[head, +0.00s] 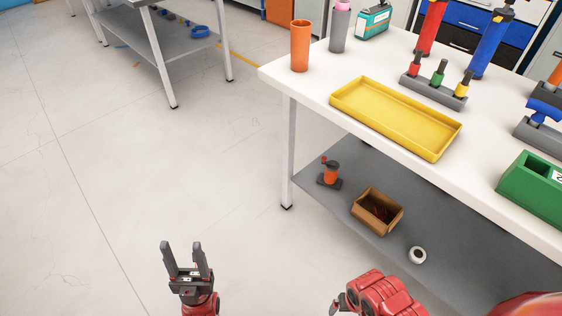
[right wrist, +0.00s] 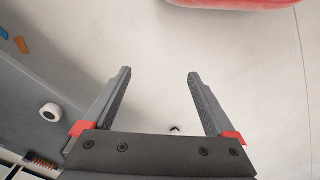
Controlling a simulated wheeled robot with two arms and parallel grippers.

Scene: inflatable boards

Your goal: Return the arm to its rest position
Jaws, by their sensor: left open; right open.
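My left gripper (head: 185,260) is open and empty, its two dark fingers pointing up over the bare floor at the lower left of the head view. My right arm's red wrist shows at the bottom of the head view, with only a small dark part of the right gripper (head: 340,302) visible beside it. In the right wrist view the right gripper (right wrist: 158,90) is open, with nothing between its fingers and pale floor beyond them. Both grippers are apart from the workbench (head: 310,85).
The bench top carries a yellow tray (head: 374,122), an orange cup (head: 300,46), a holder with colored pieces (head: 432,91) and a green bin (head: 532,188). Its grey lower shelf holds a cardboard box (head: 377,210) and a white roll (head: 417,255). The floor at left is clear.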

